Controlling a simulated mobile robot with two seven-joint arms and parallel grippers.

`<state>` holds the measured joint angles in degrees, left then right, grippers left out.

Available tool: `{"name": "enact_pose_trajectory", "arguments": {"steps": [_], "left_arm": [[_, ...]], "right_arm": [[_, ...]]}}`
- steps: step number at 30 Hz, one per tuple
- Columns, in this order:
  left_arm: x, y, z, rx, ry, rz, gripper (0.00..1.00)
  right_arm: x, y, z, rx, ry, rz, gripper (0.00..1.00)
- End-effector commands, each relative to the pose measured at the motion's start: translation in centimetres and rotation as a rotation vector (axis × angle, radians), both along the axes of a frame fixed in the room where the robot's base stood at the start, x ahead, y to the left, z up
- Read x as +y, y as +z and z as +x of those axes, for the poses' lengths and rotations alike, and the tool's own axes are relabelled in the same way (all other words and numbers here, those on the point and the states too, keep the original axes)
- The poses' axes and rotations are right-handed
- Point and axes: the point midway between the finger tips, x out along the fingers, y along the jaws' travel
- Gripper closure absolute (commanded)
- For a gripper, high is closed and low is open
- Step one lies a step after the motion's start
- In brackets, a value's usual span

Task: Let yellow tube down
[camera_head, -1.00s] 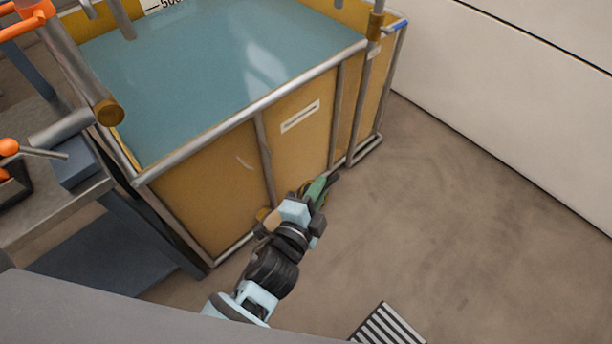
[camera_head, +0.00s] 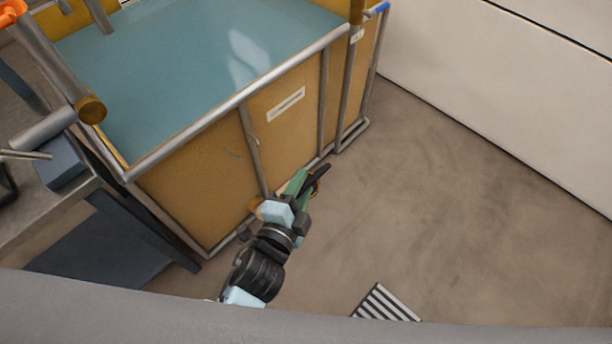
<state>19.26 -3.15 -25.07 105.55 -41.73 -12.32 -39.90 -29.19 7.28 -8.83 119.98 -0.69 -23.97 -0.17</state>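My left gripper (camera_head: 308,180) is low in front of the yellow tank's near wall, close to its bottom rail. A dark finger and a green piece (camera_head: 297,181) show at its tip. A thin yellow-orange curved piece (camera_head: 316,188) shows beside the finger; it may be part of the yellow tube, but most of it is hidden. A tan rounded bit (camera_head: 257,206) shows left of the wrist. Whether the fingers are closed on anything is too small and covered to tell. My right gripper is not in view.
The yellow tank (camera_head: 190,195) has a metal pipe frame and holds blue-green water (camera_head: 200,70). A grey bench (camera_head: 60,205) stands left of it. A striped floor grate (camera_head: 385,303) lies at the lower right. The floor (camera_head: 450,210) to the right is clear up to a pale wall (camera_head: 500,90).

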Motion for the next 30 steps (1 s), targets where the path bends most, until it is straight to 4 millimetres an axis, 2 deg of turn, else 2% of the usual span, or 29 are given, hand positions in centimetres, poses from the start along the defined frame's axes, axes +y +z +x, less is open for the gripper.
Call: {"name": "enact_pose_trajectory", "arguments": {"steps": [3, 9, 24, 30], "left_arm": [[0.5, 0.2, -1.9, 0.001, 0.0, -0.001, 0.66], [1.2, 0.5, -4.0, 0.002, 0.0, 0.002, 0.66], [1.4, 0.6, -4.8, 0.001, 0.001, 0.001, 0.66], [1.7, 0.6, -5.8, 0.002, 0.0, 0.0, 0.66]], "right_arm": [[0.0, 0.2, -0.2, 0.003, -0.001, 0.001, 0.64], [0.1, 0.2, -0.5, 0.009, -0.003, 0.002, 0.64], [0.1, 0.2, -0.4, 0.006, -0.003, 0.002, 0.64], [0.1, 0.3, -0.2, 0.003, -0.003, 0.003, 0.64]]}}
